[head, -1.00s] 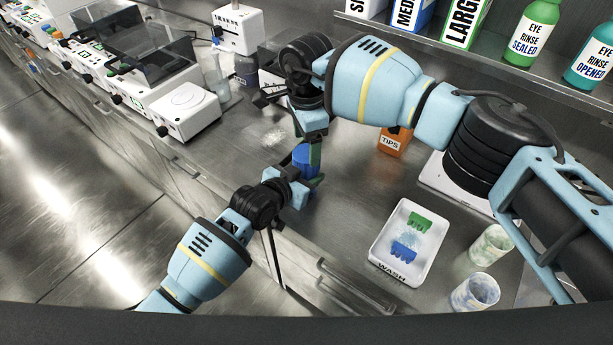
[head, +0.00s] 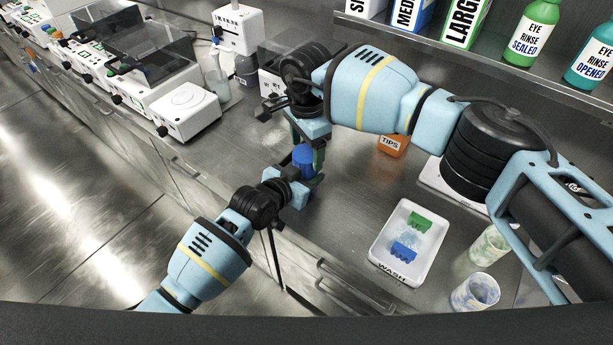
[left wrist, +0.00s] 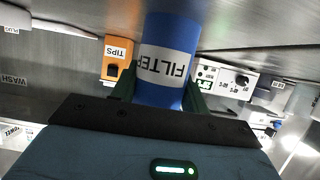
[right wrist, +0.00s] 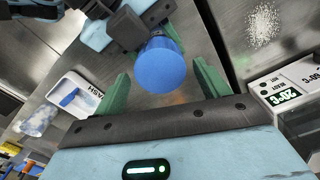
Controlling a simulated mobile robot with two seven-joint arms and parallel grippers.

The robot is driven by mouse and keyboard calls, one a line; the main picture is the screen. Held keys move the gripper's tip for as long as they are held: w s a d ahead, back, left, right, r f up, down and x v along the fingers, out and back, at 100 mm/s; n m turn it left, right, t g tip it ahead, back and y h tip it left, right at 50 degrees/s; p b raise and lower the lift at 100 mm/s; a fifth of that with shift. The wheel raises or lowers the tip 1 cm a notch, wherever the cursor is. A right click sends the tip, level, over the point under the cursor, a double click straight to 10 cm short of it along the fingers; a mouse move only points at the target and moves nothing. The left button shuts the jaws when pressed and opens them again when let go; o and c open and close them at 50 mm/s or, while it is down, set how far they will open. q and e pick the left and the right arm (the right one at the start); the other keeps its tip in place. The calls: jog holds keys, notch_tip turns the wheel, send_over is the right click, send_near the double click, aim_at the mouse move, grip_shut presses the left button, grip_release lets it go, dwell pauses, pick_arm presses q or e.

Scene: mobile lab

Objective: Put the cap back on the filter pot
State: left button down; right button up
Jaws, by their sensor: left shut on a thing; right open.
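The blue filter pot (left wrist: 165,55), marked FILTER, stands between the green fingers of my left gripper (head: 300,180), which is shut on it above the bench's front edge. In the left wrist view its label reads upside down. A round blue cap (right wrist: 162,68) shows end-on in the right wrist view and as a blue top (head: 303,156) in the head view. It appears to sit on the pot; the seam is hidden. My right gripper (head: 307,150) points down over it, open, with a finger on each side and a gap to the cap.
A white WASH tray (head: 376,259) holds a green and a blue piece. Two cups (head: 474,293) stand to its right. An orange TIPS box (head: 392,146) is behind. Lab machines line the bench at left; a shelf (head: 480,55) with bottles runs along the back.

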aim_at(306, 153)
jog(key=shift+f, duration=1.9)
jog(key=c, duration=1)
jog(key=shift+o, duration=0.2)
jog(key=shift+m, duration=1.7)
jog(key=o, duration=1.1)
jog(key=shift+r, duration=2.3)
